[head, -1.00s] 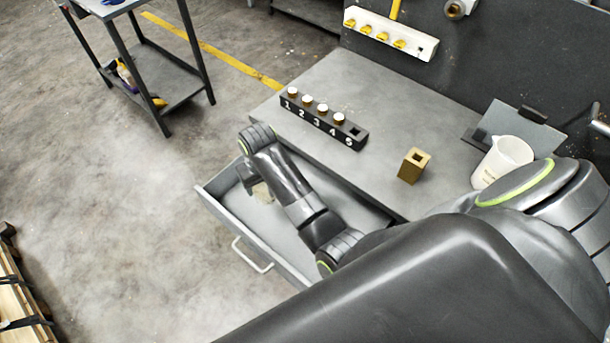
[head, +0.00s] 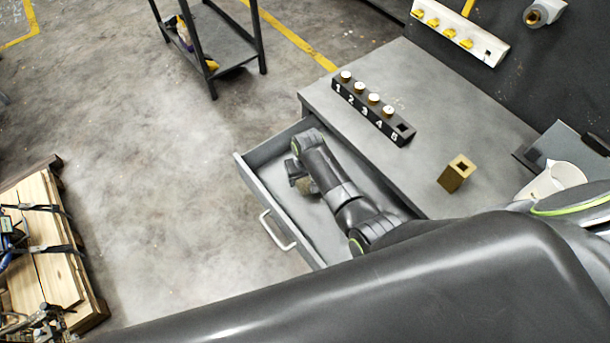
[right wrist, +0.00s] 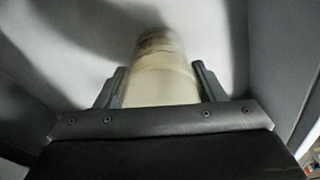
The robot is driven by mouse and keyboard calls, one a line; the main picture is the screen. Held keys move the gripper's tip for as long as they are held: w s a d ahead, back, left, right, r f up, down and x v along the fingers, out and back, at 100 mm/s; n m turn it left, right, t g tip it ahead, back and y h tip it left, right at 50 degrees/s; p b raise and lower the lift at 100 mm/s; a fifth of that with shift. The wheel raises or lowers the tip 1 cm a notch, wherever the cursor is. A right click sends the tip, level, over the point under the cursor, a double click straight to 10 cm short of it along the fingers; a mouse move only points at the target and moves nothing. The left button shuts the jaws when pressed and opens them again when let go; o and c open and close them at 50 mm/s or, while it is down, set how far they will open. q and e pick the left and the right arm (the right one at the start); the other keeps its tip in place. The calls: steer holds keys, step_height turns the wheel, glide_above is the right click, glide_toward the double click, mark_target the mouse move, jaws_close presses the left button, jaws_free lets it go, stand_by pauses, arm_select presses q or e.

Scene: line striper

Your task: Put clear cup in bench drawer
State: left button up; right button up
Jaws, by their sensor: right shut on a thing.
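The clear cup shows in the right wrist view (right wrist: 160,85) as a pale, see-through cylinder between my right fingers. My right gripper (right wrist: 159,92) is shut on it. In the head view my right gripper (head: 303,184) reaches down inside the open bench drawer (head: 262,200), near its left end. Only a small pale patch of the cup shows there. The drawer is grey and pulled out from under the bench top, with a light handle (head: 277,231). I cannot tell whether the cup touches the drawer floor. My left gripper is not in view.
On the bench (head: 450,120) stand a numbered black rack (head: 372,112) with white-capped vials, a brass block (head: 457,174) and a white jug (head: 553,180). A dark shelf cart (head: 222,48) stands behind. A wooden pallet (head: 45,250) lies at the left.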

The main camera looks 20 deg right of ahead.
steer(key=shift+f, duration=0.15)
steer(key=o, duration=1)
steer(key=shift+o, duration=0.3)
steer(key=shift+r, duration=0.45)
step_height(320, 180, up, 11)
steer(key=s, duration=0.1)
steer(key=shift+s+r+p, duration=0.2)
steer(key=shift+s+p, duration=0.05)
steer(key=shift+p, duration=0.1)
